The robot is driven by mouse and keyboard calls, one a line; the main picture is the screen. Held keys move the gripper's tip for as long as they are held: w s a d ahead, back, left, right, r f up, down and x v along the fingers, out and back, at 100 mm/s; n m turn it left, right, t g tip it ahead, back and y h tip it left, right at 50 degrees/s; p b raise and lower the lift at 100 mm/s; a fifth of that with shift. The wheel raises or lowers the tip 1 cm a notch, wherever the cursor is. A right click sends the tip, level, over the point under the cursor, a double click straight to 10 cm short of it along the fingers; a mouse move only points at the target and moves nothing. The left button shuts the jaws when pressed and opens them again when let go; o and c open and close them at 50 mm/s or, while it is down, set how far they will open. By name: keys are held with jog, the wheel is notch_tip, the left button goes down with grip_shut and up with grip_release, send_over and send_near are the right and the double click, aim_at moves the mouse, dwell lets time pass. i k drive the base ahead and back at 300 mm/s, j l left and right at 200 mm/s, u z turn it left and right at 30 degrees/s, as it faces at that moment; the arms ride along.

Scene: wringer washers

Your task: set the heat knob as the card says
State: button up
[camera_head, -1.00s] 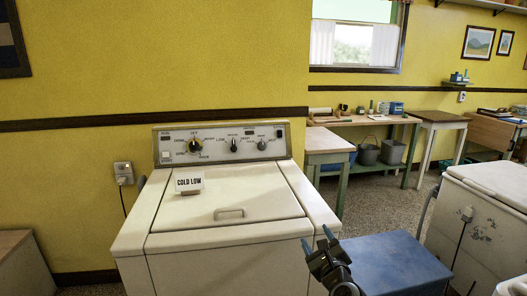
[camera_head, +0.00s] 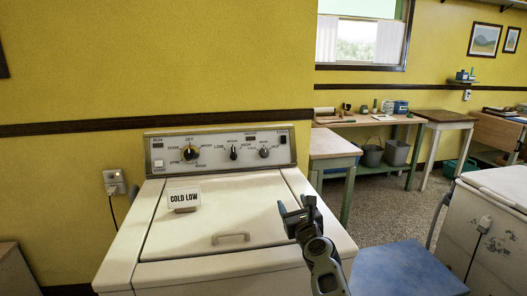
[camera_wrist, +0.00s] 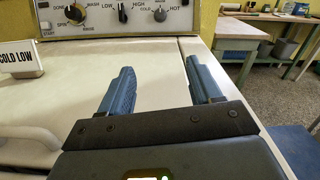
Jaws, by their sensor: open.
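The white washer (camera_head: 215,235) has a grey control panel across its back. A card (camera_head: 183,198) reading "COLD LOW" stands on the lid. The right panel knob (camera_head: 264,153) has cold and hot labels around it; it also shows in the wrist view (camera_wrist: 160,14). The middle knob (camera_head: 233,153) sits between LOW and HIGH. The left, larger knob (camera_head: 191,153) has wash and spin labels. The pointer settings are too small to read surely. My gripper (camera_head: 295,206) is open and empty above the lid's right part, in front of the panel and apart from the knobs. Its fingers (camera_wrist: 158,75) point towards the panel.
A lid handle (camera_head: 231,237) rises near the lid's front. A wall outlet (camera_head: 115,182) is left of the washer. A workbench (camera_head: 333,146) stands behind right, a blue surface (camera_head: 405,268) at front right, and another white appliance (camera_head: 497,225) farther right.

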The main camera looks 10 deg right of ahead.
aim_at(265, 153)
jog(key=i, duration=1.05)
